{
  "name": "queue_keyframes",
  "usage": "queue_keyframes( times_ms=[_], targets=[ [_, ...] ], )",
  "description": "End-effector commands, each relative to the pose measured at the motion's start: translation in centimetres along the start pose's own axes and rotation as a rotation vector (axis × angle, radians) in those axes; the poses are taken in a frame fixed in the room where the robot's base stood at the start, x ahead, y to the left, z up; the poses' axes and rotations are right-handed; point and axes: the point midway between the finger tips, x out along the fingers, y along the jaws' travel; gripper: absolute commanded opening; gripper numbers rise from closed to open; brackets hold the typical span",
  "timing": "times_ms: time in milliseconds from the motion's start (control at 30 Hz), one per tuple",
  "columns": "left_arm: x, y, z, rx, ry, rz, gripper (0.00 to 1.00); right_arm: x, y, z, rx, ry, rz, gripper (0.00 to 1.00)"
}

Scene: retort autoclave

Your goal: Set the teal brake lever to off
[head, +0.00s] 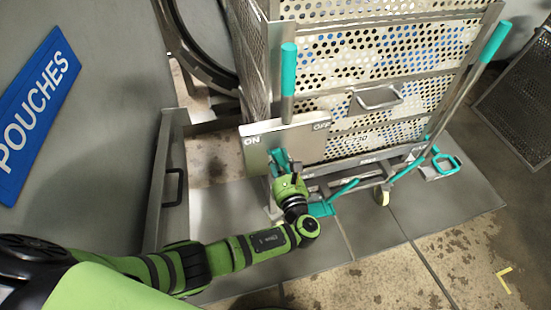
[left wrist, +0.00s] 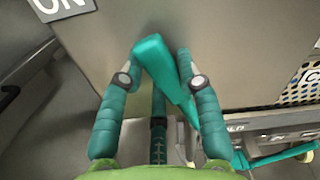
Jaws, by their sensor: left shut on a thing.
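The plate (head: 299,140) on the cart's near end carries an ON label (head: 252,140) at its left and an OFF label (head: 321,126) at its right. The teal brake lever (head: 278,158) is in front of the plate, closer to ON than to OFF. In the left wrist view the lever (left wrist: 168,75) runs tilted between the two fingers, its thick end up and left. My left gripper (head: 285,176) is shut on the lever, and the fingers partly hide it in the head view. My right gripper is in neither view.
The perforated cart (head: 370,85) has teal-gripped upright handles (head: 288,70) at left and right. Teal pedals (head: 320,208) sit low by its wheels. A grey panel with a blue POUCHES sign (head: 38,115) stands at left. The floor at front right is clear.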

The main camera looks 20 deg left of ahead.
Motion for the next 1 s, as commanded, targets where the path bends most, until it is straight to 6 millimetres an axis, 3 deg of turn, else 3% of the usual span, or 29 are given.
queue_keyframes(
  times_ms=[67, 100, 133, 167, 567, 667, 1000],
  targets=[
    [0.1, 0.0, 0.1, -0.002, -0.003, -0.001, 0.0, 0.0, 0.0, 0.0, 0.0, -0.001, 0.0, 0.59],
    [0.1, 0.0, 0.1, -0.002, -0.003, -0.001, 0.42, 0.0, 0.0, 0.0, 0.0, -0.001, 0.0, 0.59],
    [0.1, 0.0, 0.1, -0.003, -0.003, -0.001, 0.54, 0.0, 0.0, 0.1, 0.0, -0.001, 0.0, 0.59],
    [0.1, 0.0, 0.1, -0.003, -0.003, -0.001, 0.59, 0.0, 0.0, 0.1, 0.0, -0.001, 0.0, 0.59],
    [-0.4, 0.0, 0.0, -0.004, 0.0, -0.001, 0.59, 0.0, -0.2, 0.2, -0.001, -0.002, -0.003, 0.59],
    [-1.6, 0.0, -0.1, -0.006, 0.002, -0.001, 0.59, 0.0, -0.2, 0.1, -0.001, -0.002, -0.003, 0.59],
    [-8.7, 0.0, 0.0, -0.004, 0.002, 0.0, 0.59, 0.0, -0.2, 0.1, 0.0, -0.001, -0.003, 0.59]
  ],
)
